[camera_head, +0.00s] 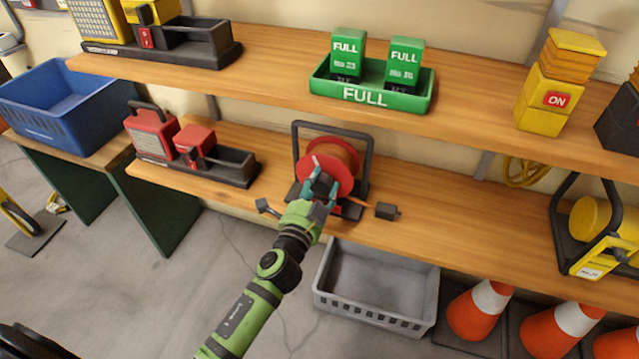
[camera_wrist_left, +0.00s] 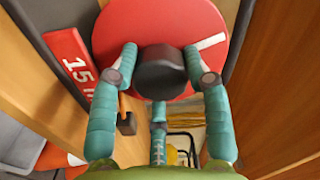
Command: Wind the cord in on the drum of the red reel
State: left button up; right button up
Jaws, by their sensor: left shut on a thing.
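The red reel (camera_head: 322,172) stands in a black frame (camera_head: 368,150) on the lower wooden shelf. Orange cord (camera_head: 345,152) lies on its drum, behind the red disc. A short orange end leads to a dark plug (camera_head: 387,211) on the shelf, right of the reel. My left gripper (camera_head: 320,187) is at the front of the disc. In the left wrist view, its teal fingers (camera_wrist_left: 160,75) are shut around a dark round knob (camera_wrist_left: 160,80) in front of the red disc (camera_wrist_left: 155,22). A white stripe marks the disc. My right gripper is not in view.
A red charger with batteries (camera_head: 200,150) stands left on the same shelf. Above is the upper shelf with a green FULL tray (camera_head: 370,95). A yellow reel (camera_head: 595,220) stands far right. Below are a grey crate (camera_head: 375,280) and cones (camera_head: 480,310).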

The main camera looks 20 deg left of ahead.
pick_arm(q)
jog(key=m, duration=0.4)
jog(key=shift+w+r, duration=0.1)
jog(key=shift+r, duration=0.15)
jog(key=shift+d+m+p, duration=0.1)
jog(key=shift+m+p, duration=0.2)
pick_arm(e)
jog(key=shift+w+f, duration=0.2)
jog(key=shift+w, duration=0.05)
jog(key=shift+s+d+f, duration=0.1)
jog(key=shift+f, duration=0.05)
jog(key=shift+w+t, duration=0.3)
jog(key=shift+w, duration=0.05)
pick_arm(q)
jog(key=o, duration=1.1)
jog(key=shift+f, duration=0.1)
jog(key=shift+o, duration=0.2)
jog(key=shift+f, duration=0.1)
